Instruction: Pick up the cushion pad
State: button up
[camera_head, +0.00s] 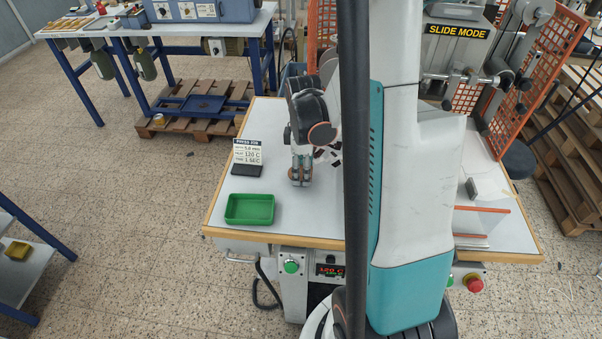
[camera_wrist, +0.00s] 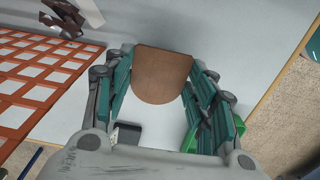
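A brown pad with one straight edge and a rounded end (camera_wrist: 163,75) shows between the fingers in the wrist view; I take it for the cushion pad. My gripper (camera_wrist: 162,62) has a teal finger close along each side of it. Any gap at the sides is too small to judge, so I cannot tell whether the fingers press on it. In the head view my gripper (camera_head: 300,182) points down low over the white table (camera_head: 285,218), right of the sign. The pad is not clear there.
A green tray (camera_head: 250,209) lies near the table's front left. A press sign (camera_head: 247,151) with a dark slab (camera_head: 246,170) stands behind it. Dark scraps (camera_wrist: 60,22) and an orange grid (camera_wrist: 40,75) show in the wrist view. The SLIDE MODE machine (camera_head: 457,31) is at right.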

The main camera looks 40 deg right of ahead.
jog(key=shift+r, duration=0.15)
jog(key=shift+r+p, duration=0.2)
jog(key=shift+p, duration=0.25)
notch_tip(320, 180, up, 20)
jog(key=p, duration=0.3)
jog(key=shift+f, duration=0.1)
